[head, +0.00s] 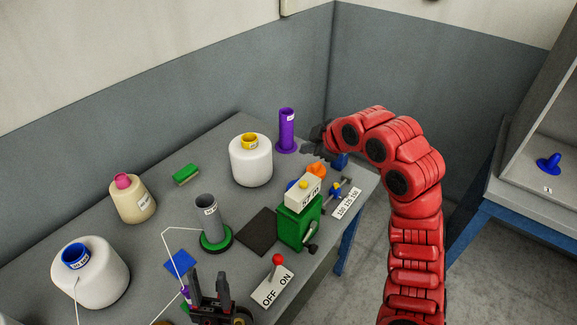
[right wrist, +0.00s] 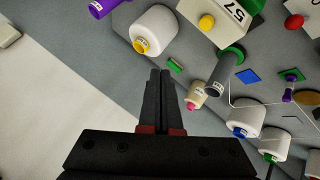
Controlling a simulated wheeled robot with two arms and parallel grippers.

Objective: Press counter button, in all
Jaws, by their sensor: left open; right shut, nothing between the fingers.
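The cream counter box (head: 303,193) sits on top of a green machine at the table's right side. In the right wrist view the counter (right wrist: 230,14) shows the digits 57, with a round yellow button (right wrist: 207,22) on it. My right gripper (head: 316,140) is shut and empty behind the counter, near the purple bobbin, apart from the button. Its closed fingers (right wrist: 160,74) show in the right wrist view, with the button up and to the right of them. My left gripper (head: 210,284) is open and empty at the table's front edge.
A grey tube (head: 208,222) stands in a green base, with thread nearby. An OFF/ON switch with a red knob (head: 277,259) is in front. A dark mat (head: 250,232) lies clear.

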